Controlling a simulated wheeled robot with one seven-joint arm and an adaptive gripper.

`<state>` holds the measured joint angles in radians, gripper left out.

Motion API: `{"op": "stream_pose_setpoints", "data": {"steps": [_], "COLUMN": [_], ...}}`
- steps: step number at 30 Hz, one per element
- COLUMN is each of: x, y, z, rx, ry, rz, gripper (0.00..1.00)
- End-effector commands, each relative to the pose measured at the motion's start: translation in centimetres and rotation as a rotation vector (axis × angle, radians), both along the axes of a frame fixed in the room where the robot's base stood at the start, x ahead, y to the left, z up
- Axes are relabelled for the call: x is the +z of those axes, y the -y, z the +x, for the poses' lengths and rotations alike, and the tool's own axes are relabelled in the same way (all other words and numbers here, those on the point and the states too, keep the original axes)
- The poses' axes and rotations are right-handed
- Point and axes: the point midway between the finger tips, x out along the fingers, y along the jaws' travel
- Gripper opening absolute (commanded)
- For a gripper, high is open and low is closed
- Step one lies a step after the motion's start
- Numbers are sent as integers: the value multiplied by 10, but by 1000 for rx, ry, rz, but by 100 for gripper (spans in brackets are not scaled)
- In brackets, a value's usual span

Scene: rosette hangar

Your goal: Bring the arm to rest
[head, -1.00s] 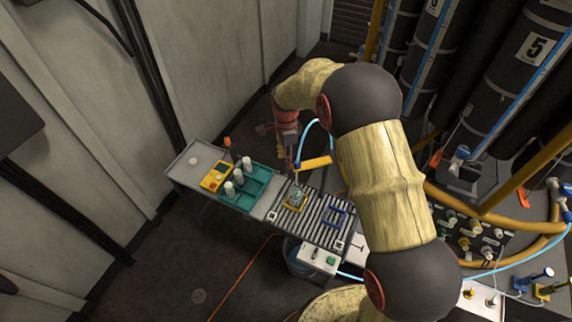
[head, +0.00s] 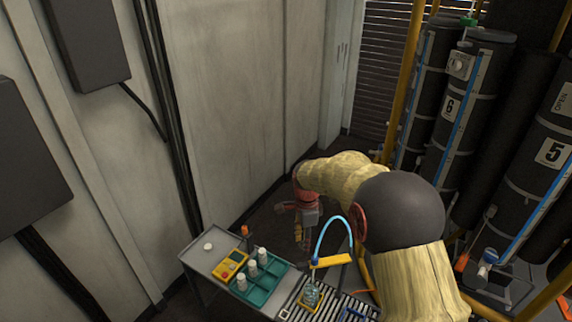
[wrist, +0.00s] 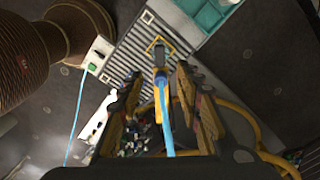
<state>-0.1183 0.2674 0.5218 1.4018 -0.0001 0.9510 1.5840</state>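My arm reaches out over the bench, bent at the elbow. My gripper (head: 304,240) hangs at its end, pointing down, behind and left of the yellow bar with the blue hose in the head view. In the wrist view my gripper (wrist: 159,72) has its two fingers spread apart. No object is clearly held between them. The blue hose (wrist: 164,115) and a grey nozzle show in the gap, seemingly beyond the fingers; the depth is hard to tell.
The bench (head: 207,261) carries a teal tray (head: 262,294) with white-capped bottles, a yellow device (head: 232,264) and a clear jar (head: 311,296) on the roller section. Black cylinders (head: 480,80) stand right; a wall is left. The yellow bar (head: 330,260) is close to my gripper.

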Motion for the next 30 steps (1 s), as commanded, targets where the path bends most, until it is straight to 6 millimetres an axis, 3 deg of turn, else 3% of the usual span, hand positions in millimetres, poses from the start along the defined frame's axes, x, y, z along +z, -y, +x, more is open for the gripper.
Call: {"op": "stream_pose_setpoints", "data": {"steps": [4,8,11,14,21,30], "x": [0,-3,-17,-16,36,98], "y": [0,0,3,6,22,44], "z": [0,-2,-24,-50,-124,-222], "rx": [62,236,418,605,1047,1406], "ry": [0,-3,-44,-68,-30,91], "rz": [0,0,5,13,14,-66], "gripper": [35,35,35,35,35,35]}}
